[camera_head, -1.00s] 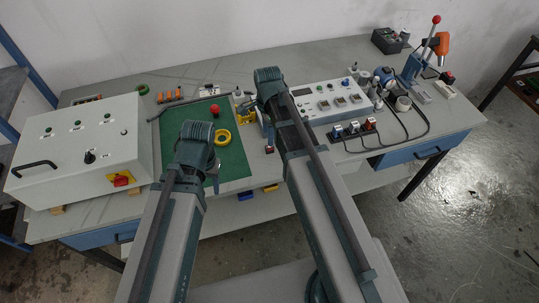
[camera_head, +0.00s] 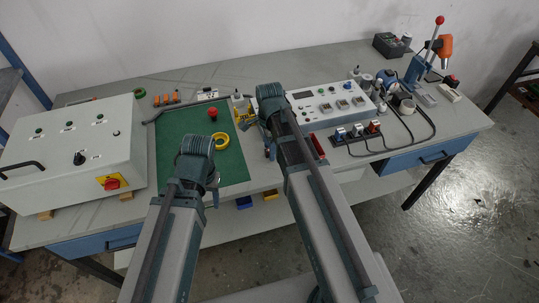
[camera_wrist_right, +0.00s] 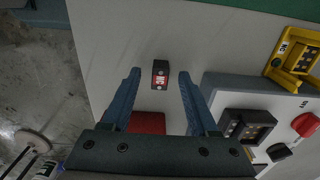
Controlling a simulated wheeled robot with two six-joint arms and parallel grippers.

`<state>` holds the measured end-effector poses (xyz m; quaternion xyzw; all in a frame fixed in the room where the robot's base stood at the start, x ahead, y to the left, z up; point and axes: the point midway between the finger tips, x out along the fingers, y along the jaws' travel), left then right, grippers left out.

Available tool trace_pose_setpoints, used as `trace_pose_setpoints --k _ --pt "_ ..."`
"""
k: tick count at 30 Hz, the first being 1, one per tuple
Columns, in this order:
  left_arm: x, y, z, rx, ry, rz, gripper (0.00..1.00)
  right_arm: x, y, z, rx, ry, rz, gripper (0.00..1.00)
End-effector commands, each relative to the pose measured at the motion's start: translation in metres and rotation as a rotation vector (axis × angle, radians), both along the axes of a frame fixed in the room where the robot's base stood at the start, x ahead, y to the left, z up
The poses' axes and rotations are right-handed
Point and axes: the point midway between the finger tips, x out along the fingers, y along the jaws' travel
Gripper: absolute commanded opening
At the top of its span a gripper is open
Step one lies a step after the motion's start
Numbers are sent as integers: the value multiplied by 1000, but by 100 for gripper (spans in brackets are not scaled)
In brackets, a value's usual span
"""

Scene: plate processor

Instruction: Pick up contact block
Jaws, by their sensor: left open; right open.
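A small dark block with a red face marked NC, the contact block (camera_wrist_right: 160,76), lies on the grey tabletop in the right wrist view. My right gripper (camera_wrist_right: 159,75) is open, with one blue finger to each side of the block as seen from the wrist. Neither finger visibly touches it; the height gap is hard to judge. In the head view my right gripper (camera_head: 269,150) points down at the table just right of the green mat, and I cannot make out the block there. My left gripper (camera_head: 212,197) hangs empty near the mat's front edge.
A red object (camera_wrist_right: 148,122) lies close to the block, partly behind my gripper body. A yellow holder (camera_wrist_right: 295,58) and a white panel with knobs (camera_wrist_right: 237,90) stand to its right. The green mat (camera_head: 180,155) holds a yellow ring (camera_head: 221,140). A white control box (camera_head: 65,150) is far left.

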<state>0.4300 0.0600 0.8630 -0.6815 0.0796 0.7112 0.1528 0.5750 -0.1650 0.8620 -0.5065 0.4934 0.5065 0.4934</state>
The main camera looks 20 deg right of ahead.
Motion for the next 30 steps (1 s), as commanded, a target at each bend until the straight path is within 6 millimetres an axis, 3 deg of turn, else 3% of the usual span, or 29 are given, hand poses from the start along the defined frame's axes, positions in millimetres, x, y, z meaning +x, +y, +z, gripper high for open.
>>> trace_pose_setpoints --k 2,9,12,23,30 --pt "0 0 1 0 0 0 54 0 0 1 0 0 0 56" --pt "0 0 1 0 0 0 54 0 0 1 0 0 0 13" --pt "0 0 1 0 0 0 54 0 0 1 0 0 0 0" --pt "0 0 1 0 0 0 54 0 0 1 0 0 0 0" --pt "0 0 21 0 0 0 54 1 -10 21 0 0 1 0"
